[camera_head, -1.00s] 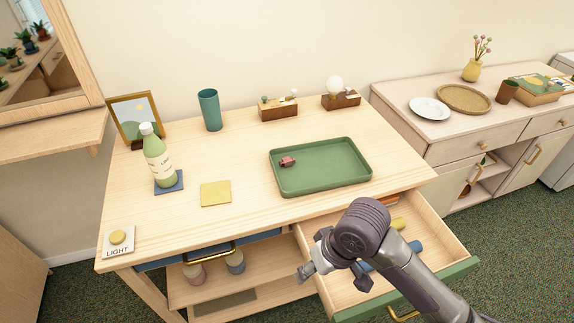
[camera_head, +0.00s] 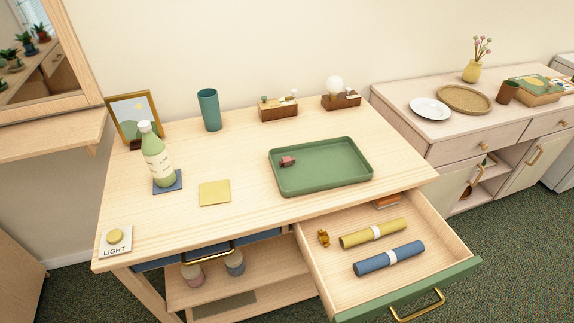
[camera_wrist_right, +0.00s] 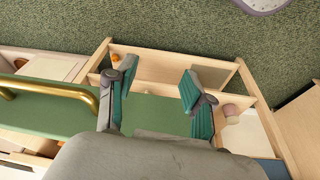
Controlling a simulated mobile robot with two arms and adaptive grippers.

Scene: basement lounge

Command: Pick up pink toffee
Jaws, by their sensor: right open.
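A small pink toffee (camera_head: 287,161) lies in the left part of the green tray (camera_head: 322,187) on the wooden desk in the head view. My right gripper is out of the head view. In the right wrist view my right gripper (camera_wrist_right: 160,72) is open, with nothing between its two teal-padded fingers. It is over the green drawer front, apart from the toffee, which I do not see in that view. My left gripper is in neither view.
The open drawer (camera_head: 317,281) holds a yellow roll (camera_head: 358,238), a blue roll (camera_head: 372,264) and a small golden object (camera_head: 323,238). The desk's front middle is clear.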

